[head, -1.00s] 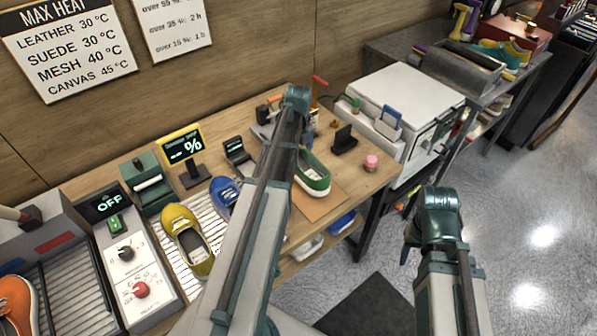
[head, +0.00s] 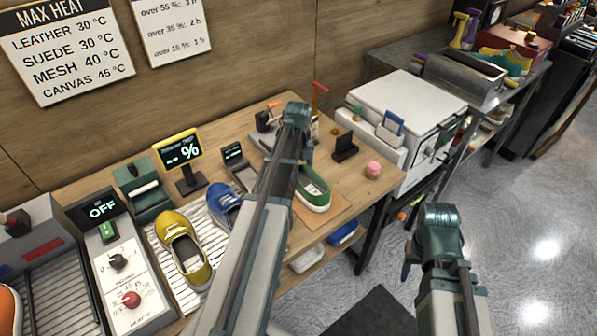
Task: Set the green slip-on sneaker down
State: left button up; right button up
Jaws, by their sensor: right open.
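The green slip-on sneaker (head: 316,196), with a white sole, sits upright on or just above a tan mat (head: 327,222) near the table's front edge. My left arm crosses in front and hides part of it. My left gripper (head: 303,150) is at the far end of that arm, by the sneaker's heel end. Its fingers are hidden, so I cannot tell whether they touch the sneaker. My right gripper (head: 408,262) is open and empty, low over the floor to the right of the table.
A yellow sneaker (head: 184,250) and a blue sneaker (head: 222,203) are on a white slatted rack, left of my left arm. A black stand (head: 345,148) and a pink item (head: 373,170) stand right of the green sneaker. A white box machine (head: 408,104) is beyond the table.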

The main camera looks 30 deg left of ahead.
pick_arm(q)
jog(key=shift+r, duration=0.1)
notch_tip(320, 180, up, 12)
jog(key=p, duration=1.2)
jog(key=shift+r, duration=0.1)
jog(key=s+d+n, duration=0.5)
jog(key=d+n, duration=0.1)
jog(key=d, duration=0.4)
jog(key=s+d+n, duration=0.6)
jog(key=d, duration=0.4)
jog(key=s+d+n+y, duration=0.1)
jog(key=s+d+n, duration=0.4)
jog(key=d, duration=0.5)
jog(key=shift+s+d+n, duration=0.25)
jog(key=shift+n, duration=0.55)
